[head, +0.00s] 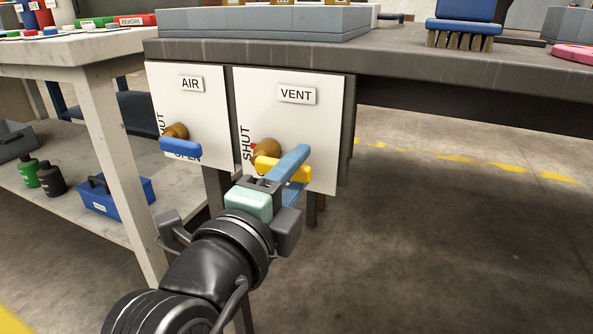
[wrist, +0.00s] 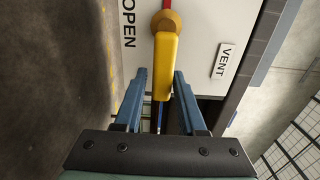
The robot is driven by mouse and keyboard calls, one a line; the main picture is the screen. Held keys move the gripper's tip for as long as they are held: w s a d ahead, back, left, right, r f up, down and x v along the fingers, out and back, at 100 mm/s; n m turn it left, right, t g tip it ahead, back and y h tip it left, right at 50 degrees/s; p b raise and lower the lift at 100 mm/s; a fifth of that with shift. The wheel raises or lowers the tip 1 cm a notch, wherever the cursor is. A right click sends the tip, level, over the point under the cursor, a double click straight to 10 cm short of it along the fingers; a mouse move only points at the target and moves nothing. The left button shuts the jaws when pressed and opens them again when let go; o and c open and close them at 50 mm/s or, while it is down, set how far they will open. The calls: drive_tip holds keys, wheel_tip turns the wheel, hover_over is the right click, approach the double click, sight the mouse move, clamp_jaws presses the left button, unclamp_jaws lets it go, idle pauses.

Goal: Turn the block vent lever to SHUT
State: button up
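The vent lever is a yellow bar (head: 284,169) on a brass hub (head: 266,149), on the white VENT panel (head: 318,128). It points right and slightly down in the head view, away from the word SHUT at the panel's left. In the wrist view the lever (wrist: 166,65) runs from the hub down between my fingertips. My gripper (head: 299,167) is open, with one blue finger on each side of the lever's free end. A gap shows on the left; the right finger is close, and I cannot tell whether it touches. OPEN shows beside the lever in the wrist view.
The AIR panel (head: 204,101) with a blue lever (head: 180,147) is just left. The workbench edge (head: 400,68) overhangs both panels. A pale table (head: 105,130) and a low shelf with a blue caddy (head: 115,198) stand left. The floor to the right is clear.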

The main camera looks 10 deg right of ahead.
drive_tip(key=shift+o, duration=1)
drive_tip(key=p+v, duration=0.3)
drive_tip(key=v, duration=1)
drive_tip(key=shift+p, duration=0.35)
